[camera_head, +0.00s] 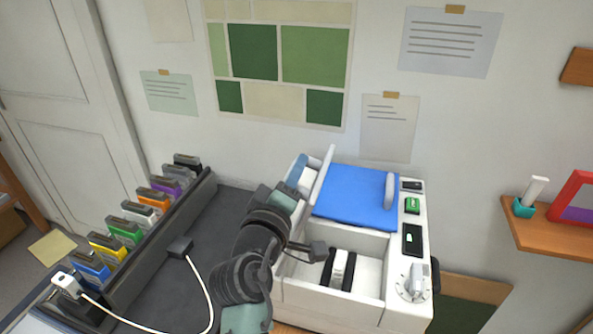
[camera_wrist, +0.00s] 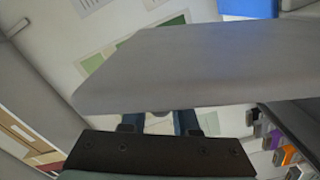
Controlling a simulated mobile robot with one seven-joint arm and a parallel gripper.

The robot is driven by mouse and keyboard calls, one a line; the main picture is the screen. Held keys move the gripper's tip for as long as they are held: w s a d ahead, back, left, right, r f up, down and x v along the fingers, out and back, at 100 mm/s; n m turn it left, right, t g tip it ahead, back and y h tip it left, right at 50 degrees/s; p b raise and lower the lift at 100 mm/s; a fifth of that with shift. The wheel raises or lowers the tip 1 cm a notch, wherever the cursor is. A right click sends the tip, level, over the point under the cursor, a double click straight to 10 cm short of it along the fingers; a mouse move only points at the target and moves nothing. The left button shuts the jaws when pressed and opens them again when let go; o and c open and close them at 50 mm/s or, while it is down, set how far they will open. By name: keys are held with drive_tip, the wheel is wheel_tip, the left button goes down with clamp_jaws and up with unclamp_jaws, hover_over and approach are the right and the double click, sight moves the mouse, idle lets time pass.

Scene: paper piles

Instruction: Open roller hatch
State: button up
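A white machine (camera_head: 406,300) stands on the counter. A thin pale flap (camera_head: 322,178) stands raised and tilted at its left side. In the front compartment, a white roller with black ends (camera_head: 341,270) is uncovered. My arm comes up from the bottom, left of the machine, with its end near the flap's left side. In the wrist view, a large grey panel (camera_wrist: 190,65) fills the middle, very close. Below it, the two bluish fingers of my gripper (camera_wrist: 160,122) stand apart with nothing seen held between them. Their tips are hidden behind the panel.
A blue cover (camera_head: 355,198) with a grey handle lies on the machine's back part. Buttons and a dial (camera_head: 412,283) line its right side. Several coloured cartridges (camera_head: 125,232) stand in a rack at left. A white cable (camera_head: 205,290) crosses the dark counter. A shelf (camera_head: 550,235) is at right.

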drive_tip(key=o, duration=0.4)
drive_tip(key=shift+a+f, duration=0.1)
drive_tip(key=b+v, duration=0.2)
drive_tip(key=v, duration=1.1)
